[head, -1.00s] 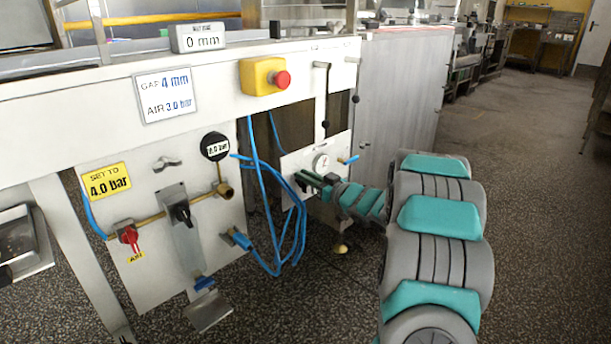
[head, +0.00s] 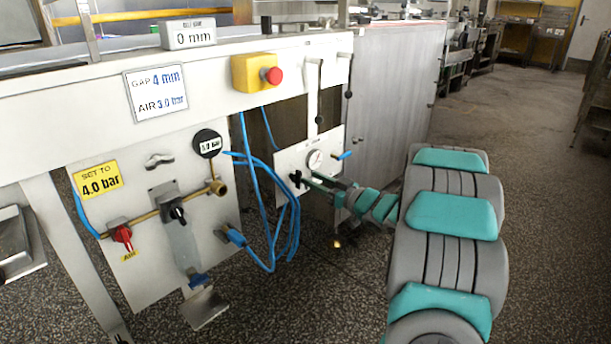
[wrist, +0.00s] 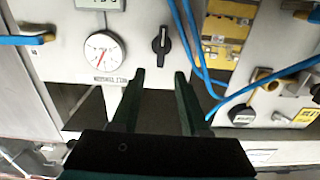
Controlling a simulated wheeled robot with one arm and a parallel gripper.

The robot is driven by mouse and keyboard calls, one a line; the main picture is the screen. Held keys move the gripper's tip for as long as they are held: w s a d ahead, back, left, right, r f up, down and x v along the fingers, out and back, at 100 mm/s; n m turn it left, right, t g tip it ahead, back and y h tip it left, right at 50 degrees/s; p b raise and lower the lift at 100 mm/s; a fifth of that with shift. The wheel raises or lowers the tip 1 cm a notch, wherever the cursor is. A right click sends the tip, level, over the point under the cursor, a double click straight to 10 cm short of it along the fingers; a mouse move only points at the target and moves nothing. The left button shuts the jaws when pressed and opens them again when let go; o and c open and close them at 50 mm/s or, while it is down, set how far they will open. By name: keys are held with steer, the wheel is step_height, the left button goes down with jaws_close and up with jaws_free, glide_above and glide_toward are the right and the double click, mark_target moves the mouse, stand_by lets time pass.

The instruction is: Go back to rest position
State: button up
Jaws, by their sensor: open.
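My gripper (wrist: 157,100) is open and empty in the wrist view, its two dark green fingers apart. Its tips are near a small panel (wrist: 75,60) with a round gauge (wrist: 103,53) and a black knob (wrist: 161,42), and I see no contact. In the head view my gripper (head: 308,179) is small, in front of the same panel, with the gauge (head: 316,160) just above it. The black knob (head: 295,180) shows at its left. My teal and grey arm reaches in from the lower right.
Blue hoses (head: 268,215) hang left of my gripper. A yellow box with a red button (head: 271,76) sits above on the white machine frame. A red-handled air valve (head: 123,236) and brass pipe are at left. Open speckled floor (head: 520,130) lies to the right.

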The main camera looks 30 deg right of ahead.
steer(key=shift+s+d, duration=0.2)
steer(key=shift+s, duration=0.5)
steer(key=shift+w, duration=0.1)
steer(key=s+a+m+g+h+p, duration=0.1)
steer(key=s+a+g, duration=0.5)
steer(key=s, duration=0.9)
steer(key=s+a+m+g+h+p, duration=0.1)
steer(key=s+a+g, duration=0.5)
steer(key=s, duration=0.9)
steer(key=s+a+m+g+h+p, duration=0.1)
steer(key=s+a+g+h+p, duration=0.2)
steer(key=s+a+g, duration=0.3)
steer(key=s+a+h, duration=0.1)
steer(key=s+a, duration=0.4)
steer(key=s, duration=0.4)
steer(key=shift+s+m+g, duration=0.15)
steer(key=shift+m+g, duration=0.25)
